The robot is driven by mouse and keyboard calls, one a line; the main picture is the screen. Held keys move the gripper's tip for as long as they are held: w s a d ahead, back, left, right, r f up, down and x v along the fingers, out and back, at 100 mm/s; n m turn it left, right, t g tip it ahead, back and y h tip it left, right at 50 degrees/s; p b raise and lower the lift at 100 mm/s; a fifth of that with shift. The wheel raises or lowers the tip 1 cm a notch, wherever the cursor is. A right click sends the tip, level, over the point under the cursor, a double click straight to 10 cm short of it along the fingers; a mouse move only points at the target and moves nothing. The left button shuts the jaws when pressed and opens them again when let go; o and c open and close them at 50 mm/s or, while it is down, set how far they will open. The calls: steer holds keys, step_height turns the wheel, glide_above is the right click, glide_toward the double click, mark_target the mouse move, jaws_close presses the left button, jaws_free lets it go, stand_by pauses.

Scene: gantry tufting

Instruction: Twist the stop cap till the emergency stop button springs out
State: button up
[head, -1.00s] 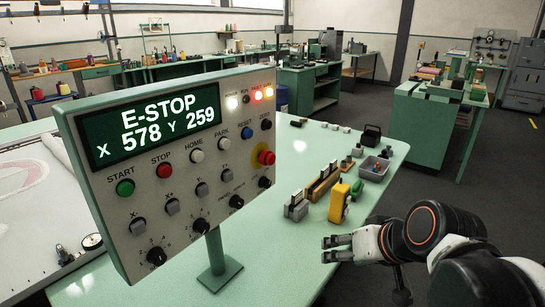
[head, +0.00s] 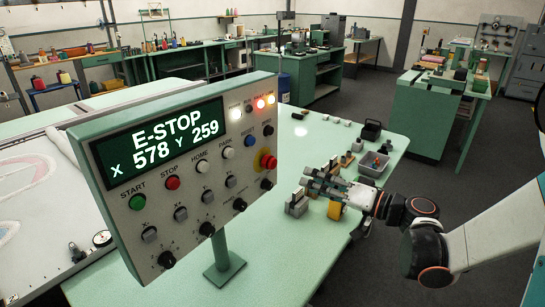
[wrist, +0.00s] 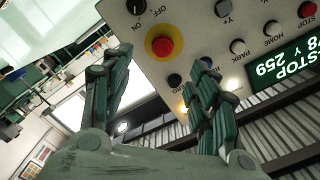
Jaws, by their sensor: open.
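The red emergency stop button (head: 268,162) sits in a yellow collar at the right side of the control panel (head: 104,217). The panel's screen (head: 165,145) reads "E-STOP X 578 Y 259". In the wrist view the stop cap (wrist: 163,46) shows face-on in its yellow ring, beyond and between the fingertips. My gripper (head: 312,184) is to the right of the panel in the head view, pointing left toward the button and apart from it. Its fingers (wrist: 155,75) are spread, with nothing between them.
Black knobs and a grey switch flank the button on the panel. A grey bin (head: 373,166) is behind. The table's front is clear.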

mark_target(275, 165)
steer(key=b+x, duration=0.1)
steer(key=x, duration=0.8)
steer(key=b+x, duration=0.1)
steer(key=x, duration=0.3)
steer(key=shift+w+a+r+b, duration=0.25)
steer(key=shift+r+b, duration=0.1)
steer(key=shift+r, duration=0.05)
steer(key=shift+c, duration=0.3)
steer(key=c, duration=1)
